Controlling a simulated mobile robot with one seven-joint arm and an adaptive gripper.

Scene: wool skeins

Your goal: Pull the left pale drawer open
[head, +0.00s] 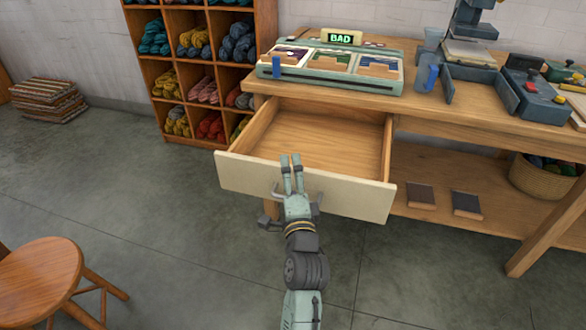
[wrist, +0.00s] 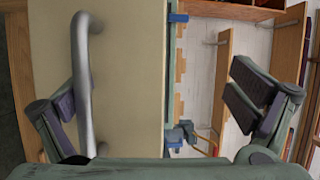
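The left pale drawer (head: 380,198) stands pulled well out from under the workbench, and its bare wooden inside shows. Its cream front also fills the left half of the wrist view (wrist: 130,90). A grey bar handle (wrist: 83,60) is on that front. My gripper (head: 291,158) is at the front of the drawer, its fingers reaching up over the front's top edge in the head view. In the wrist view its fingers are spread wide apart. The handle lies just inside the left finger and is not clamped. Whether that finger touches it I cannot tell.
A workbench (head: 440,90) carries a sorting tray (head: 330,85) with a lit "BAD" sign (head: 341,38). A cubby shelf (head: 205,60) of wool skeins stands behind. A round stool (head: 40,275) is at lower left. The floor left of the drawer is clear.

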